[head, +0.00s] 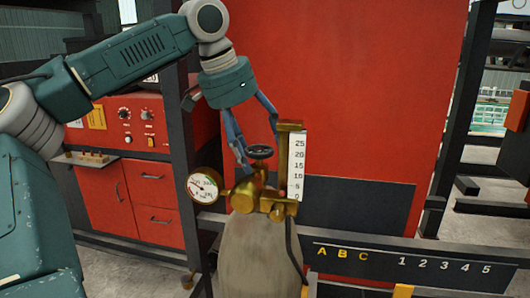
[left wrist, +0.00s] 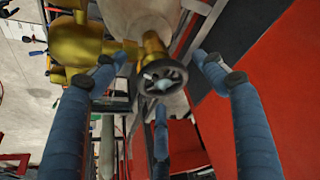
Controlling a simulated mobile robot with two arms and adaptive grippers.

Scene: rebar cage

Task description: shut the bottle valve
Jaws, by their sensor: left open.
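The grey gas bottle (head: 260,250) stands upright in the middle of the head view with brass fittings (head: 245,193) on top. Its valve has a small dark handwheel (head: 260,151), which shows in the left wrist view (left wrist: 163,78) with a pale hub. My left gripper (head: 260,153) comes down from above, open, with its blue fingers spread around the handwheel. In the left wrist view the handwheel lies between the fingertips. I cannot tell whether any finger touches the wheel or the brass. My right gripper is not in view.
A round gauge (head: 203,185) and a scaled flow tube (head: 297,165) flank the valve closely. A red panel (head: 350,90) stands behind. A dark rail marked with letters and numbers (head: 410,262) runs at the lower right. A red cabinet (head: 135,200) stands at the left.

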